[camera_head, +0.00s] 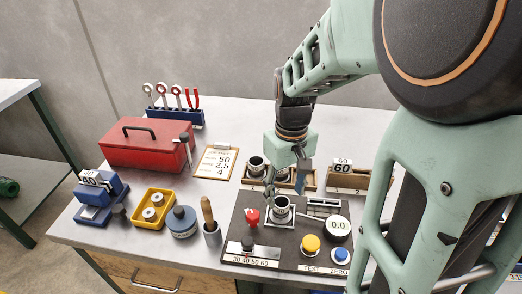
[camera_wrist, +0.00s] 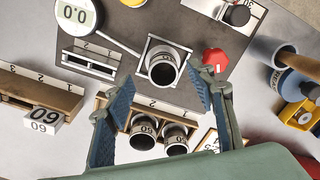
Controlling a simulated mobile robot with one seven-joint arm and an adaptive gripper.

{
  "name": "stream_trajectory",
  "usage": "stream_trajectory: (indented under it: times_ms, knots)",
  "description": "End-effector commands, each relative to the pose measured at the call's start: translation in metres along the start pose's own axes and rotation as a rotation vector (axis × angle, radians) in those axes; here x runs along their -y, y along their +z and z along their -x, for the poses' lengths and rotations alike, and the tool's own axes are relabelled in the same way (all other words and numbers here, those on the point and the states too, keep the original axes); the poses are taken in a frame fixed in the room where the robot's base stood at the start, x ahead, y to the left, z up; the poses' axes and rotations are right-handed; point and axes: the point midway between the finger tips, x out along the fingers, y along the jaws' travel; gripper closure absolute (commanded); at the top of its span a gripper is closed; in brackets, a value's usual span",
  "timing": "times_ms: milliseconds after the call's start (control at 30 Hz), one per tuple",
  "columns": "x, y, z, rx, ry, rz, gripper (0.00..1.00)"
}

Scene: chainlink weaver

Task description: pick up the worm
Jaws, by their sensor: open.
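No part in view is plainly marked as the worm. Short hollow cylinders with dark bores and white number bands are the likeliest parts, but I cannot tell which is the worm. One cylinder (camera_head: 282,209) stands upright in a square holder on the dark test panel; it also shows in the wrist view (camera_wrist: 163,71). Two more cylinders (camera_wrist: 143,132) (camera_wrist: 175,138) sit in a numbered wooden rack (camera_head: 308,184) behind it. My gripper (camera_wrist: 165,95) is open and empty, pointing down above the holder and rack. Its fingers stand apart on either side of the cylinders in the wrist view.
The dark panel (camera_head: 238,230) carries a round 0.0 gauge (camera_head: 337,228), a red knob (camera_head: 252,215), and yellow (camera_head: 310,244) and blue buttons. Left are a red toolbox (camera_head: 140,148), clipboard (camera_head: 215,162) and yellow tray (camera_head: 153,208).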

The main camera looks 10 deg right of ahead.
Motion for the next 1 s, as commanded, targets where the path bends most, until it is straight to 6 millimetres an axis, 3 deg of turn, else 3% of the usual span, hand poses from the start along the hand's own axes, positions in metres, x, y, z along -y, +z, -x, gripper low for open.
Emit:
stream_trajectory:
  times_ms: [500, 767, 1000]
  knots:
    - [0.003, -0.007, -0.057, 0.001, -0.001, -0.001, 0.49]
    - [0.003, -0.008, -0.059, -0.002, 0.001, -0.001, 0.49]
    - [0.003, -0.008, -0.058, -0.002, 0.000, -0.001, 0.75]
